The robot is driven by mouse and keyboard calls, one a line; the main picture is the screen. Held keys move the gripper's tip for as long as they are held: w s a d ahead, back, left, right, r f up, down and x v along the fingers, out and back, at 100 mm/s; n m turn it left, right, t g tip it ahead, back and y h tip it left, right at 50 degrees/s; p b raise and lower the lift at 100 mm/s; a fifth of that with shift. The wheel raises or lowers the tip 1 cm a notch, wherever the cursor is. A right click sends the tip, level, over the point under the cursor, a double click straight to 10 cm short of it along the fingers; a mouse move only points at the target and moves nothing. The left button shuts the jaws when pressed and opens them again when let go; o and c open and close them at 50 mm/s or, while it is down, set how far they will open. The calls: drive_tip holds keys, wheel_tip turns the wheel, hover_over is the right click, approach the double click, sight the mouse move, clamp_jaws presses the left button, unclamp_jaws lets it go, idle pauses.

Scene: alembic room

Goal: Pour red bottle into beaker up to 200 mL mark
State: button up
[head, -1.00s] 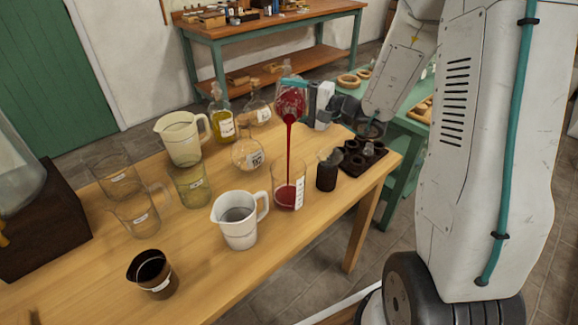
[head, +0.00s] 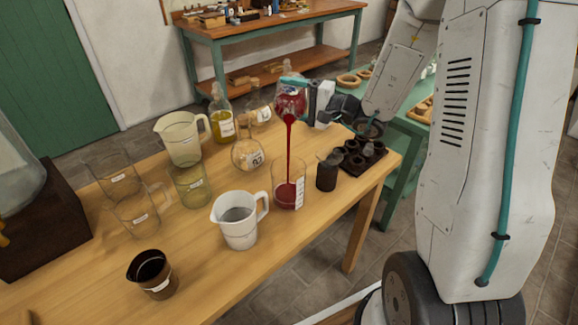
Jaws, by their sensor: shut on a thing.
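The red bottle (head: 291,104) is a round flask of red liquid, tilted in the air above the table. My gripper (head: 299,84) is shut on it near the top. A thin red stream (head: 289,143) falls from the bottle straight down into the beaker. The beaker (head: 289,171) is clear glass with a white scale on its right side and stands upright on the table. Red liquid (head: 287,194) fills its lower part. The scale's numbers are too small to read.
A dark jar (head: 328,171) and a dark rack (head: 362,158) stand right of the beaker. A white jug (head: 239,221) is front left, a round flask (head: 247,153) behind left. Several glass vessels stand further left.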

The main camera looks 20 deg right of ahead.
drive_tip(key=shift+r, duration=0.1)
idle(0.7)
drive_tip(key=shift+f+m+g+h, duration=0.4)
drive_tip(key=shift+f+m+g, duration=0.2)
drive_tip(key=shift+f+m, duration=1.15)
drive_tip(key=shift+s+a+f+m+g+y, duration=0.25)
drive_tip(key=shift+s+f+m+g, duration=0.3)
drive_tip(key=shift+m+g, duration=0.85)
drive_tip(key=shift+s+a+f+m+g+y, duration=0.2)
drive_tip(key=shift+s+f+m+g, duration=0.4)
drive_tip(key=shift+m, duration=1.35)
drive_tip(key=shift+s+a+f+m+g+y, duration=0.15)
drive_tip(key=shift+s+a+f+m+g, duration=0.35)
drive_tip(key=shift+m+g, duration=1)
drive_tip(key=shift+w+d, duration=0.15)
drive_tip(key=shift+d, duration=0.05)
